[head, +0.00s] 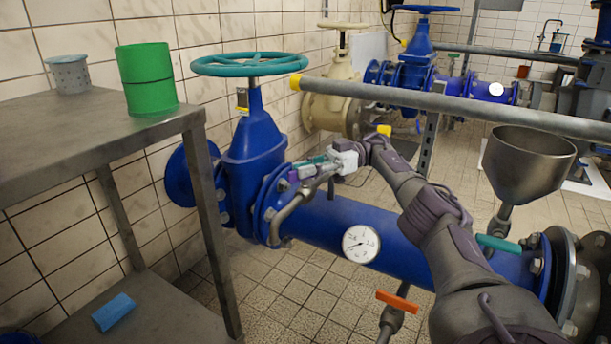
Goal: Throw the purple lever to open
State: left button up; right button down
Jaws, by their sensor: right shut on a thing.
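A small purple lever (293,176) shows at the left end of my right gripper, on a small valve at the flange of the blue pipe (310,222). My right gripper (308,168) reaches in from the right above the pipe and is shut on the purple lever. The fingers hide much of the lever, so its exact angle is hard to tell. A grey bent pipe (290,215) runs below the gripper along the flange. My left gripper is not in view.
A large blue gate valve with a teal handwheel (250,64) stands left of the gripper. A grey rail (440,101) crosses behind my arm. A metal shelf (70,135) is at left, a funnel (527,165) at right. An orange lever (397,301) sits below the pipe.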

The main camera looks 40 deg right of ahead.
dwell(0.5)
jog(key=c, duration=1.2)
grip_release()
notch_tip(320, 180, up, 10)
